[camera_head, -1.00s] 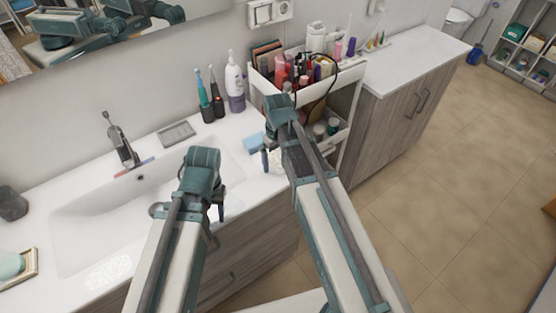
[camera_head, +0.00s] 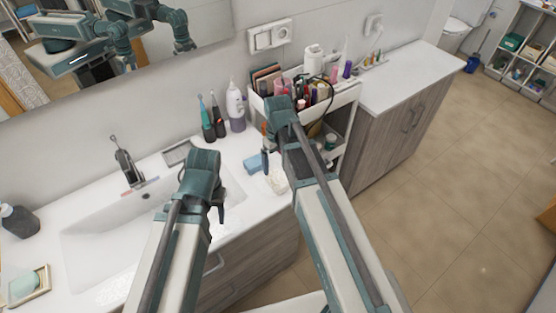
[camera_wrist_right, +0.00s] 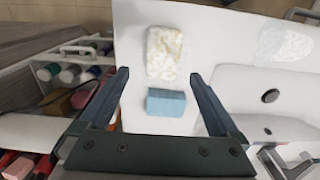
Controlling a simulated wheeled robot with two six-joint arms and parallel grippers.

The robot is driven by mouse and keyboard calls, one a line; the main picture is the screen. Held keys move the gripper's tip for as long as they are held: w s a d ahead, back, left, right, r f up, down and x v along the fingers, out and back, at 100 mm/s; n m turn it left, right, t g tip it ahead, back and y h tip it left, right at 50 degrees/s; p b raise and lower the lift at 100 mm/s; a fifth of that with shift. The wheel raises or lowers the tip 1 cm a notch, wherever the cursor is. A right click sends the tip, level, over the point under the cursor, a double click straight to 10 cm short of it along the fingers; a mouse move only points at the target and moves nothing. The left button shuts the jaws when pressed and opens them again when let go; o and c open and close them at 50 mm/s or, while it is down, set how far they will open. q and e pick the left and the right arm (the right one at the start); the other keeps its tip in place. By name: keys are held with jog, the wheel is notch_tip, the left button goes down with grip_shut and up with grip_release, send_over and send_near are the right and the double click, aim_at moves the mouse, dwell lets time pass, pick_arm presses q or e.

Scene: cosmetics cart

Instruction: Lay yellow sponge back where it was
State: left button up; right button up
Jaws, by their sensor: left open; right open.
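The yellow sponge (camera_wrist_right: 165,53), pale cream with yellowish mottling, lies on the white countertop in the right wrist view. It also shows in the head view (camera_head: 277,181), beside my right forearm. A blue sponge (camera_wrist_right: 166,103) lies close by it, also seen in the head view (camera_head: 255,162). My right gripper (camera_wrist_right: 160,75) is open and empty above the counter, with both sponges showing between its fingers. My left gripper (camera_head: 217,205) is open over the right part of the sink; nothing shows in it.
The white sink (camera_head: 105,240) is at left, with a soap dish (camera_head: 28,285) and a grey dispenser (camera_head: 18,220) beside it. Toothbrushes (camera_head: 212,118) and a white bottle (camera_head: 236,105) stand by the wall. The cosmetics cart (camera_head: 345,100) is just right of the counter.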

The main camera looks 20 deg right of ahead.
aim_at(277, 178)
pick_arm(q)
jog(key=r+p, duration=0.1)
jog(key=r, duration=0.1)
jog(key=r+p, duration=0.2)
jog(key=shift+s+a, duration=0.15)
jog(key=shift+s, duration=0.05)
pick_arm(e)
jog(key=s+a+r+h, duration=0.1)
jog(key=s+a+r, duration=0.3)
jog(key=s+a, duration=0.7)
jog(key=s, duration=0.3)
jog(key=shift+s+r, duration=0.15)
jog(key=shift+s, duration=0.15)
pick_arm(q)
notch_tip(277, 178, down, 6)
jog(key=b, duration=0.6)
jog(key=shift+f, duration=0.15)
jog(key=shift+r, duration=0.2)
pick_arm(e)
notch_tip(277, 178, down, 6)
